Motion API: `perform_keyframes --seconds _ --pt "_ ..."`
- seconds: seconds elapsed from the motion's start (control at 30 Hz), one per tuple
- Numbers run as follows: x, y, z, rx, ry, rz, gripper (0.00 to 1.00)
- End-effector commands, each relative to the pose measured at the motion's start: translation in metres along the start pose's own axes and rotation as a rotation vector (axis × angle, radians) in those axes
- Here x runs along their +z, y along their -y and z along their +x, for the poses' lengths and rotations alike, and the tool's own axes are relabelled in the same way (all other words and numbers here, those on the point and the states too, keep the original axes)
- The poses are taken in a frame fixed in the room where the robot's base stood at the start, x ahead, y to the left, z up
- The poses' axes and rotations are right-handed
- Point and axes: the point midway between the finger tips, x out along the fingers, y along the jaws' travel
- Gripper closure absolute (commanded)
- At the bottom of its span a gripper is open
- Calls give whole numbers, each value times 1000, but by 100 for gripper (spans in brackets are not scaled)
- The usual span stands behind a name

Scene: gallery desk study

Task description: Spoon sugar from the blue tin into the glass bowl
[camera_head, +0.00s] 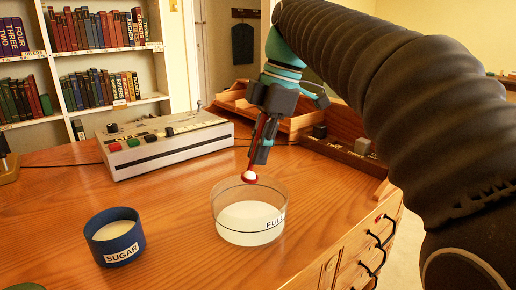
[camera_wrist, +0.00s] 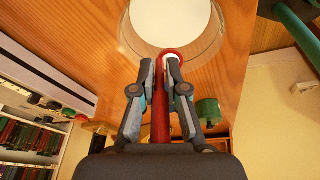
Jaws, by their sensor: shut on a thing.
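The blue tin (camera_head: 122,245), labelled SUGAR, stands at the front left of the desk with white sugar (camera_head: 114,230) inside. The clear glass bowl (camera_head: 277,197) stands to its right and holds white sugar (camera_head: 247,223); its wall carries a dark line and a partly visible word beginning "FUL". The sugar's top is close to that line. My gripper (camera_head: 261,152) is shut on the handle of a red spoon (camera_wrist: 160,115). The spoon's head (camera_head: 249,178), with white sugar in it, is over the bowl near its back rim. The bowl also shows in the wrist view (camera_wrist: 213,45).
A beige box with coloured buttons (camera_head: 165,142) stands at the back left. Wooden trays (camera_head: 300,122) stand behind and to the right of my gripper. Bookshelves (camera_head: 100,50) fill the back left. The desk between tin and bowl is clear.

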Motion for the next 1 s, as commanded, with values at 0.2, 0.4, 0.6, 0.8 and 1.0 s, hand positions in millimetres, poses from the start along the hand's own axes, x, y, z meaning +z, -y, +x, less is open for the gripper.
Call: perform_keyframes --seconds 0.2,0.4,0.6,0.8,1.0 --pt "2 0 1 1 -16 2 100" --pt "11 2 5 26 -164 7 100" --pt "14 3 5 41 -264 1 100" --pt "13 3 4 41 -267 -1 100" --pt "19 3 10 52 -333 4 100"
